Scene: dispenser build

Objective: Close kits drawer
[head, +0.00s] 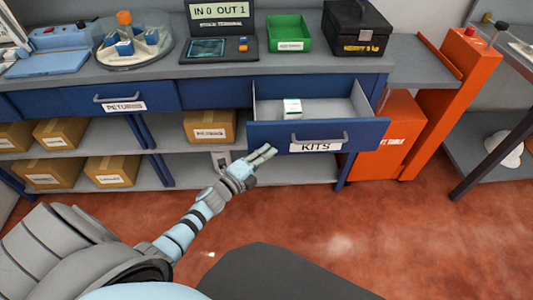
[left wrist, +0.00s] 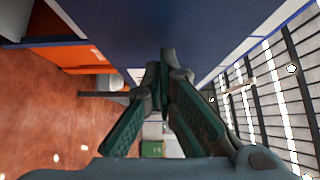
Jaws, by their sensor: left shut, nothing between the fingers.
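The blue kits drawer (head: 350,137) stands pulled out from under the counter, with a white KITS label and a grey bar handle (head: 318,140) on its front. A small white box (head: 292,107) lies inside it. My left gripper (head: 268,155) is shut and empty, just below and in front of the left part of the drawer front. I cannot tell whether it touches the drawer. In the left wrist view the closed fingers (left wrist: 163,68) point at a dark blue surface. My right gripper is not in view.
Cardboard boxes (head: 209,125) sit on the shelves below. The counter holds a stock terminal (head: 218,46), a green bin (head: 289,34) and a black box (head: 357,28). An orange cabinet (head: 395,140) stands at right. The red floor in front is clear.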

